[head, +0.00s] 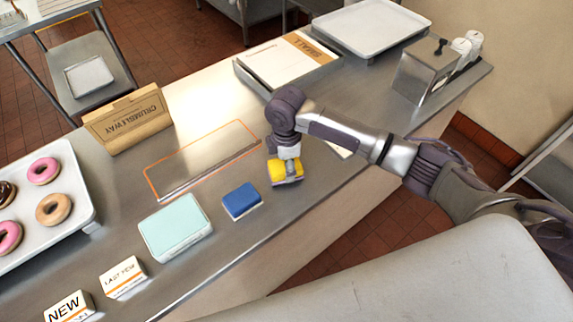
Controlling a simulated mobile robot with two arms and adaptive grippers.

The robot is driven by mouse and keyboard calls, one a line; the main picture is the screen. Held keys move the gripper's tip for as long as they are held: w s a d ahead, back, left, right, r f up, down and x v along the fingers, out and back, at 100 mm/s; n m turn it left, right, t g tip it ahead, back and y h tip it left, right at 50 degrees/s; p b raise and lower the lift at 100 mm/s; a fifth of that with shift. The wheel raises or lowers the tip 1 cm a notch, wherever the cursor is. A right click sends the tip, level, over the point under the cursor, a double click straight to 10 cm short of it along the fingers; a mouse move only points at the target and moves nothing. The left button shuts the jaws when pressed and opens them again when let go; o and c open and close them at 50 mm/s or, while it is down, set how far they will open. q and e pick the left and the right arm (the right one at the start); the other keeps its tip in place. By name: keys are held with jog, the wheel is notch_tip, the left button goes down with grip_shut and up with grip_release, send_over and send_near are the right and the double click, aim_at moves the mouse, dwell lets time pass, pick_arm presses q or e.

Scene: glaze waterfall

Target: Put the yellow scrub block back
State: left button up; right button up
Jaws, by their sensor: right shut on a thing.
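The yellow scrub block (285,172) is on or just above the steel counter (265,215), near its front edge. My right gripper (286,164) comes down on it from above and is shut on it, hiding part of its top. I cannot tell whether its underside touches the counter. A blue block (242,201) lies to its left, apart from it. A pale teal, flat-topped box (176,227) lies further left. My left gripper is not in view.
An orange-outlined rectangle (150,181) is marked on the counter behind the blocks. A brown "Crumble Way" box (128,119), a donut tray (82,195), a shallow tray with a box (290,62), an empty tray (371,26) and a metal dispenser (424,70) stand around. Small label cards (122,277) are front left.

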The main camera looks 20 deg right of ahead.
jog(key=shift+f, duration=0.7)
jog(key=shift+f, duration=0.2)
jog(key=o, duration=1.2)
jog(key=shift+r, duration=0.1)
notch_tip(320, 180, up, 12)
jog(key=shift+a+r+b, duration=0.1)
jog(key=shift+b, duration=1)
